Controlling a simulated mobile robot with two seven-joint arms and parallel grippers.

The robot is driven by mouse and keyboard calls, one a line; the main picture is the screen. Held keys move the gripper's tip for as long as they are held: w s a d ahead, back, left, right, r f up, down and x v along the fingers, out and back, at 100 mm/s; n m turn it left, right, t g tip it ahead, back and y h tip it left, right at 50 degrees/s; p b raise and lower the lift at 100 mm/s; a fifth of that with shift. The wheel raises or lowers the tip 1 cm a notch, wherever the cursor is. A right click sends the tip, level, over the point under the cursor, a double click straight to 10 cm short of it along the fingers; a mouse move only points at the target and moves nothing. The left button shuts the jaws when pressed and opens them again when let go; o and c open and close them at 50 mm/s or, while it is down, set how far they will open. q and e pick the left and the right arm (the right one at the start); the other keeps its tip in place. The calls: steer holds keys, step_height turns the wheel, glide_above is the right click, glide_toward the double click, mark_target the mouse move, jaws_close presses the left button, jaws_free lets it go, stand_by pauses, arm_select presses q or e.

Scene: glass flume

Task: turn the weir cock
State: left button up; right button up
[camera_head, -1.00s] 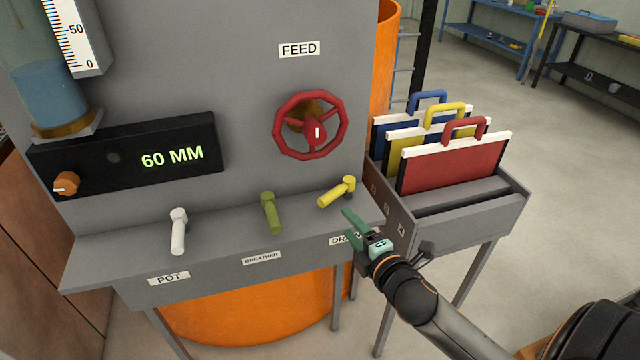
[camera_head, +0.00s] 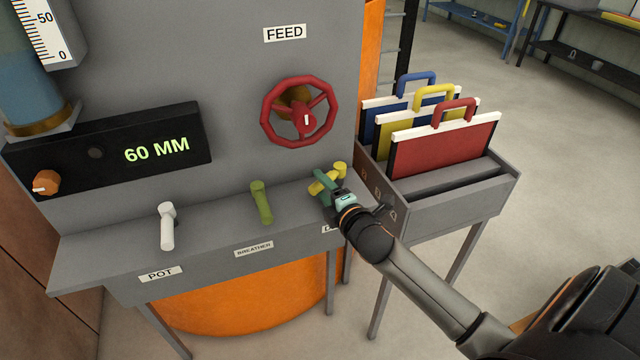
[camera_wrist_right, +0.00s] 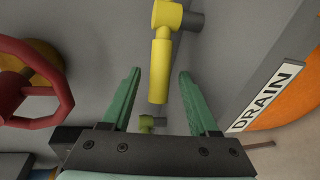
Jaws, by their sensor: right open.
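No cock in view has a readable "weir" label. Three cocks stand on the grey ledge: a white one (camera_head: 167,228) by the POT label, a green one (camera_head: 262,203) by the BREATHER label, and a yellow one (camera_head: 340,169) by the DRAIN label (camera_wrist_right: 265,97). My right gripper (camera_head: 322,183) is open at the yellow cock, partly covering it. In the right wrist view, the yellow lever (camera_wrist_right: 160,65) lies between the two green fingers, with a gap on each side. My left gripper is not in view.
A red FEED handwheel (camera_head: 301,111) sits on the panel just above the yellow cock. A display (camera_head: 110,150) reads 60 MM, with an orange knob (camera_head: 46,182) beside it. A grey rack (camera_head: 455,205) with blue, yellow and red plates stands close on the right.

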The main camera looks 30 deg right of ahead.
steer(key=shift+x, duration=0.8)
steer(key=shift+c, duration=0.2)
jaws_close()
stand_by(0.8)
